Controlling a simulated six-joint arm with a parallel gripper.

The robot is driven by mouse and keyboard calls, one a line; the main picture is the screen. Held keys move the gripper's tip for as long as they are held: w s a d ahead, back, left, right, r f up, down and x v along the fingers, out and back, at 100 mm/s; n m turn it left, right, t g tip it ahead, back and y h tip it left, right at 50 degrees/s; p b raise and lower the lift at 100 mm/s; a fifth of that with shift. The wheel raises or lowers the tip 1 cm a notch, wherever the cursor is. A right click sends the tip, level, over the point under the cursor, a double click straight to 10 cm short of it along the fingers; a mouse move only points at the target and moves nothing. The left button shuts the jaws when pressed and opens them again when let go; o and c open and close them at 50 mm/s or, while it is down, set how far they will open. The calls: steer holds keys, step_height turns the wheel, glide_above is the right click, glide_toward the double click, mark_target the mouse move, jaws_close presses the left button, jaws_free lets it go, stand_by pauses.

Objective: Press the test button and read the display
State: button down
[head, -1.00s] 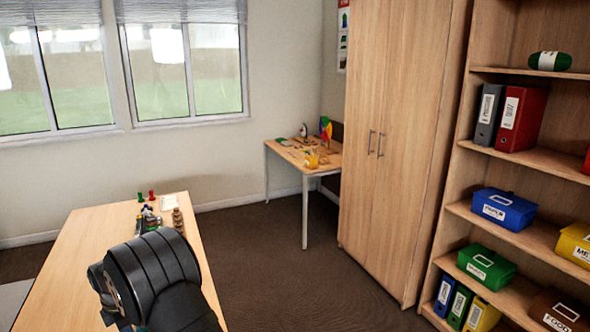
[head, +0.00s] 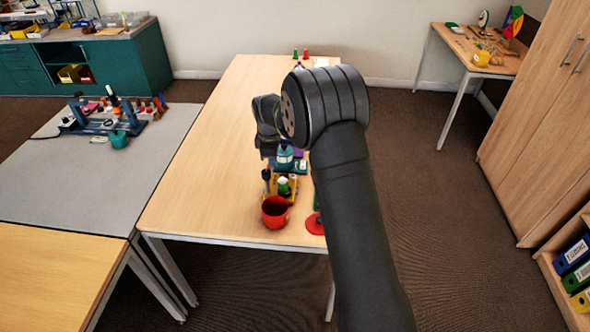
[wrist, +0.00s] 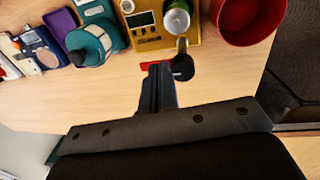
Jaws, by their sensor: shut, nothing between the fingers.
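My gripper (wrist: 158,72) is shut and empty, just in front of the device's near edge. A small red piece (wrist: 148,65) shows at its tips. A dark rounded knob (wrist: 183,68) is right beside the tips.
A red pot (wrist: 248,18) stands right of the device, near the table edge; it also shows in the head view (head: 275,212). A teal object (wrist: 92,44) and several small items lie to the left. The wooden table's left side (head: 205,160) is clear.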

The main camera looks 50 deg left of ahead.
mark_target(293, 175)
steer(key=w+d+r+m+t+y, duration=0.1)
steer(key=w+d+r+m, duration=0.2)
steer(key=m, duration=1.5)
steer(key=shift+w+r+t, duration=0.3)
steer(key=shift+w+r, duration=0.25)
steer(key=shift+w, duration=0.65)
steer(key=shift+d, duration=0.1)
steer(key=x, duration=1.3)
steer(key=shift+s+d+f, duration=0.1)
steer(key=shift+s, duration=0.25)
steer(key=shift+f, duration=0.5)
